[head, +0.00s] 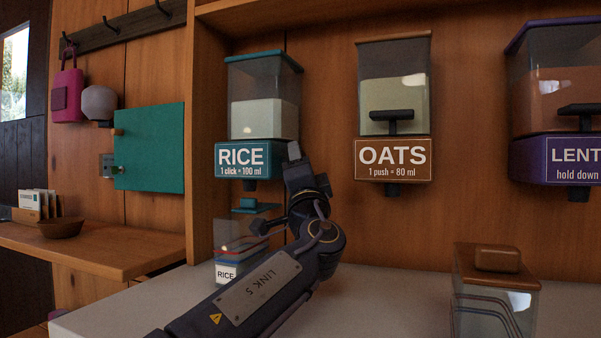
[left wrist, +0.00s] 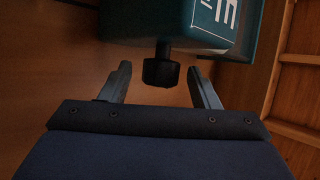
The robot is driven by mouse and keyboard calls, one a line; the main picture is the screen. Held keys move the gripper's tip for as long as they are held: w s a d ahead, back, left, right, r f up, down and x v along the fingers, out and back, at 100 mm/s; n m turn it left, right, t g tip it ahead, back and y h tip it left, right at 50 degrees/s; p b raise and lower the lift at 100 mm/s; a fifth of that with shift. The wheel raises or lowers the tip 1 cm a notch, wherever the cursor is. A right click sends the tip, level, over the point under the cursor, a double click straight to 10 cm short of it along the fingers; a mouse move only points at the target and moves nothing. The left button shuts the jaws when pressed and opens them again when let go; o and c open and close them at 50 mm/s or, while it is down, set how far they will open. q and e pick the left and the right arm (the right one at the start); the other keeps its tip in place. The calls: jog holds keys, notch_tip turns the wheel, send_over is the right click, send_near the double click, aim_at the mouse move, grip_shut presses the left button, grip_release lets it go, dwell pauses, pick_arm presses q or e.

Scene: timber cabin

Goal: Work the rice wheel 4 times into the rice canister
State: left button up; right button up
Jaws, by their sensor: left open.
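The teal rice dispenser (head: 242,160) hangs on the wooden wall, its clear hopper part full of white rice. A dark round knob (left wrist: 161,72), apparently the rice wheel, sticks out of the dispenser's labelled teal housing in the left wrist view. My left gripper (head: 294,152) is at the right side of the dispenser. Its open fingers (left wrist: 159,78) stand on either side of the knob, with visible gaps. In the head view my gripper hides the knob. The clear rice canister (head: 227,271) stands below the dispenser, partly hidden by my arm; a teal piece shows at its top.
An oats dispenser (head: 393,158) and a purple lentil dispenser (head: 556,160) hang to the right. A brown-lidded container (head: 496,265) stands on the pale counter (head: 390,300). A teal panel (head: 150,148) and a shelf with a bowl (head: 60,228) are at the left.

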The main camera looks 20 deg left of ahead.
pick_arm(q)
jog(key=v, duration=0.7)
jog(key=shift+s+f, duration=0.2)
jog(key=shift+d, duration=0.15)
